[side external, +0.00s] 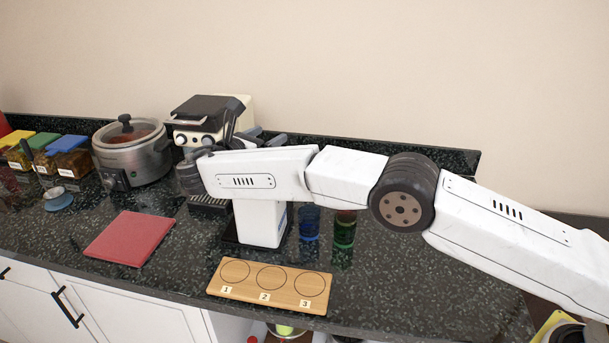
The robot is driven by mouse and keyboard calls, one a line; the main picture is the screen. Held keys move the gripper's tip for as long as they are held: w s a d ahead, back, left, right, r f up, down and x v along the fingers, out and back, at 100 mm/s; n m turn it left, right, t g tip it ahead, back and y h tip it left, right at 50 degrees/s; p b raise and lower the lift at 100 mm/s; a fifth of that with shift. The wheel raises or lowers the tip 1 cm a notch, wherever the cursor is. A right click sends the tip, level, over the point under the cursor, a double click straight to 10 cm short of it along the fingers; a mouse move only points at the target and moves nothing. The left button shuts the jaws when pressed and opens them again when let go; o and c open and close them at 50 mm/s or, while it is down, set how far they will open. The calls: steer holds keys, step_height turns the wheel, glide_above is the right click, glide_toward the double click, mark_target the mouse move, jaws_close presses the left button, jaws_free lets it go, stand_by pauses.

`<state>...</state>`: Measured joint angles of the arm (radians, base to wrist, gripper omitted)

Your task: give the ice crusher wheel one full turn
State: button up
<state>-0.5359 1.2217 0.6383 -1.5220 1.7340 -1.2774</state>
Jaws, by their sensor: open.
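A white upright box on a black base (262,226), with a bit of blue on its side, stands mid-counter; it looks like the ice crusher. Its upper part is hidden behind my white forearm, and I cannot make out its wheel. My gripper (256,128) shows only in part, as dark grey pieces above and behind the forearm, near the cream machine. It is open. I see nothing held in it, and cannot tell whether it touches anything.
A cream machine with a black lid (203,108) stands behind, a slow cooker (132,158) to its left. Blue (309,224) and green (344,231) glasses stand right of the box. A numbered wooden board (246,285) and red mat (130,238) lie in front. The right counter is clear.

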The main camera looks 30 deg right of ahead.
steer(key=s+d+r, duration=0.2)
steer(key=s+r, duration=0.6)
steer(key=s, duration=0.4)
steer(key=shift+s+d, duration=0.15)
steer(key=shift+d, duration=0.25)
stand_by(0.4)
steer(key=shift+r, duration=0.1)
